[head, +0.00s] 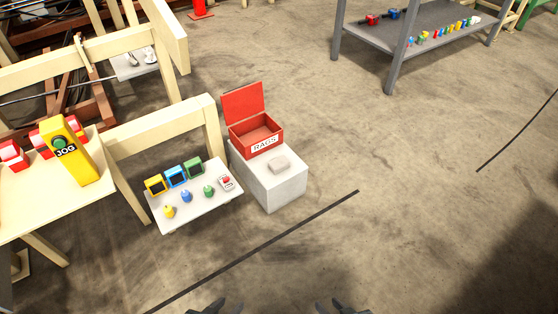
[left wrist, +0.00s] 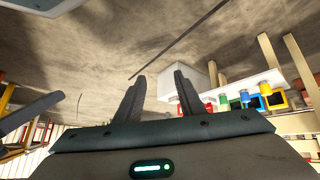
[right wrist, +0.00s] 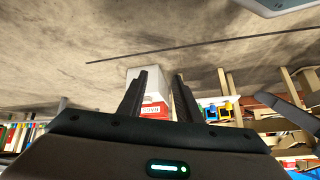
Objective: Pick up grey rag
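A grey rag (head: 279,164), folded into a pale flat pad, lies on top of a white block (head: 284,190), in front of an open red box (head: 256,135) labelled RAGS. My left gripper (head: 215,307) and my right gripper (head: 342,307) show at the bottom edge of the head view, well short of the block. In the left wrist view my left gripper (left wrist: 159,76) has its fingers apart with nothing between them. In the right wrist view my right gripper (right wrist: 161,75) is also open and empty. The rag cannot be made out in either wrist view.
A grey metal table (head: 425,28) stands far right. The floor before the block is clear.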

